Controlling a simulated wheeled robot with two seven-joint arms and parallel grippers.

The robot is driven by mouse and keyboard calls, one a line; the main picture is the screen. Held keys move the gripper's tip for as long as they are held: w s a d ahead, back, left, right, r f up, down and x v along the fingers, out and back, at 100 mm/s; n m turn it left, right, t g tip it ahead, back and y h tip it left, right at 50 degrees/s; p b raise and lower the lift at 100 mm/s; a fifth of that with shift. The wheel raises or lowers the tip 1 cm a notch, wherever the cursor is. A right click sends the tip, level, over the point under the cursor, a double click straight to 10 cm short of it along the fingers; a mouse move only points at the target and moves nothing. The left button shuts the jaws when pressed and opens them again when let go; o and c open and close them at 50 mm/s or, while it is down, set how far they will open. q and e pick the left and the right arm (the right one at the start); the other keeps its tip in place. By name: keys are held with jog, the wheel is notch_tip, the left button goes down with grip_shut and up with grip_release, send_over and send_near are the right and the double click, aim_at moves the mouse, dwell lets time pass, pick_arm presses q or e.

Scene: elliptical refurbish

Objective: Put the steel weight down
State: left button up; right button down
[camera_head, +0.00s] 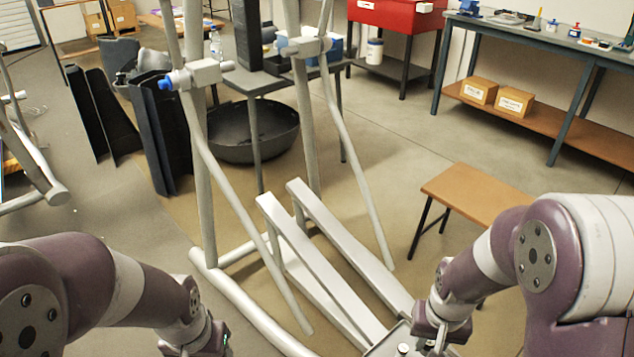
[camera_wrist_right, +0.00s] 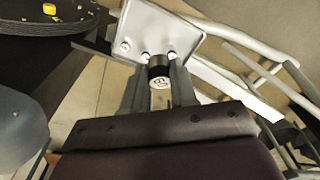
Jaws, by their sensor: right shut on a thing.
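The steel weight (camera_wrist_right: 159,72) is a small cylinder with a dark side and a pale, marked end face in the right wrist view. My right gripper (camera_wrist_right: 158,88) is shut on it, one finger on each side. Just beyond it is a pale metal plate (camera_wrist_right: 163,28) with bolts; I cannot tell if the weight touches it. In the head view my right gripper (camera_head: 436,338) is at the bottom, beside the plate (camera_head: 383,347). A small knob there may be the weight or a bolt. My left gripper (camera_head: 208,343) is at the bottom edge, its fingertips cut off.
A grey elliptical frame with rails (camera_head: 325,245) stands between my arms. A wooden bench (camera_head: 475,193) is at right. A workbench (camera_head: 560,43) stands at back right.

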jog(key=w+d+f+m+b, duration=0.1)
jog(key=f, duration=0.6)
jog(key=w+d+f+m+b, duration=0.1)
jog(key=d+f+m, duration=0.1)
jog(key=f, duration=0.5)
jog(key=w+d+f+m+b, duration=0.1)
jog(key=d+f, duration=0.1)
jog(key=f, duration=0.5)
jog(key=shift+w+f+g, duration=0.1)
jog(key=shift+w+g, duration=0.25)
jog(key=shift+g, duration=0.05)
notch_tip(320, 180, up, 10)
jog(key=n+p, duration=0.3)
jog(key=p, duration=0.1)
jog(key=w+a+r+n+b, duration=0.4)
jog(key=w+a+r+b, duration=0.15)
jog(key=w+a, duration=0.2)
notch_tip(320, 180, up, 15)
jog(key=s+p, duration=0.1)
jog(key=p, duration=2.2)
jog(key=shift+s+d+r+p, duration=0.15)
jog(key=shift+d+p, duration=0.05)
jog(key=shift+p, duration=0.2)
jog(key=shift+a, duration=0.1)
